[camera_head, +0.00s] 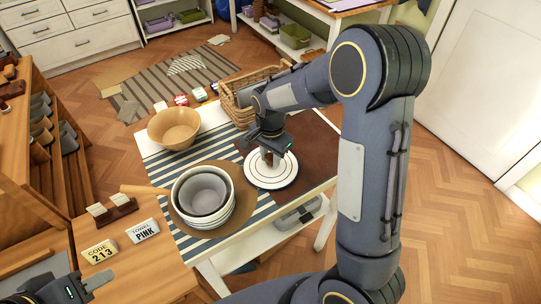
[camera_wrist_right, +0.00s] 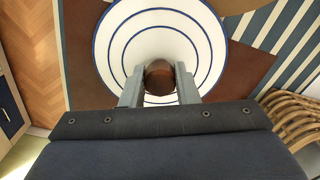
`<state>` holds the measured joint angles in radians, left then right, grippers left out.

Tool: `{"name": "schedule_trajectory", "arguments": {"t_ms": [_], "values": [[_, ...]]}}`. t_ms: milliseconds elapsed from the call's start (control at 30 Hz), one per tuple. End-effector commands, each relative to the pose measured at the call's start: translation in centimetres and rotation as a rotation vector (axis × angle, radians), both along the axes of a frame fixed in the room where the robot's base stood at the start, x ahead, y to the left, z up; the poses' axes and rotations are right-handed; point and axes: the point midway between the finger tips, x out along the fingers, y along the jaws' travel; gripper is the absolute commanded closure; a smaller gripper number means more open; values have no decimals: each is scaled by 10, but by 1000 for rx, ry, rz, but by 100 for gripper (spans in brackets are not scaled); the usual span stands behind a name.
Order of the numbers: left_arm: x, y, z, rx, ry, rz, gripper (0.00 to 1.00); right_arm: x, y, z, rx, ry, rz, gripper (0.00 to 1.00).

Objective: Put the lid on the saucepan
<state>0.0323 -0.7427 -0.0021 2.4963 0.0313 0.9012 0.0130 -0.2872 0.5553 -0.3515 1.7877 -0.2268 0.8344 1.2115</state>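The white saucepan (camera_head: 224,217), with dark bands and a grey inside, stands uncovered on a round brown mat on the table. Its wooden handle (camera_head: 146,190) points left. The round white lid (camera_head: 285,179) with dark blue rings is right of the pan; it also shows in the right wrist view (camera_wrist_right: 120,62). My right gripper (camera_head: 269,156) is above the lid, its fingers (camera_wrist_right: 160,88) on both sides of the brown knob (camera_wrist_right: 160,72) and seeming to touch it. I cannot tell whether the lid rests on the table. My left gripper (camera_head: 98,281) is at the bottom left, empty, away from the pan.
A wooden bowl (camera_head: 174,127) stands behind the pan, and a wicker basket (camera_head: 234,103) is at the table's back edge. Signs reading "CODE 213" (camera_head: 99,252) and "TODAY PINK" (camera_head: 143,231) stand on the wooden counter at left. My right arm crosses the right side.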

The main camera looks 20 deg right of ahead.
Motion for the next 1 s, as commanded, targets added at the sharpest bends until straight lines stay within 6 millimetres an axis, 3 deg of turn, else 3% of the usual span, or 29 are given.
{"name": "schedule_trajectory", "arguments": {"t_ms": [33,200,1000], "values": [[0,0,0,0,0,0,64,0,0,0,0,0,0,78],[0,0,0,0,0,0,64,0,0,0,0,0,0,100],[0,0,33,0,0,0,64,0,0,41,0,-1,0,100]]}}
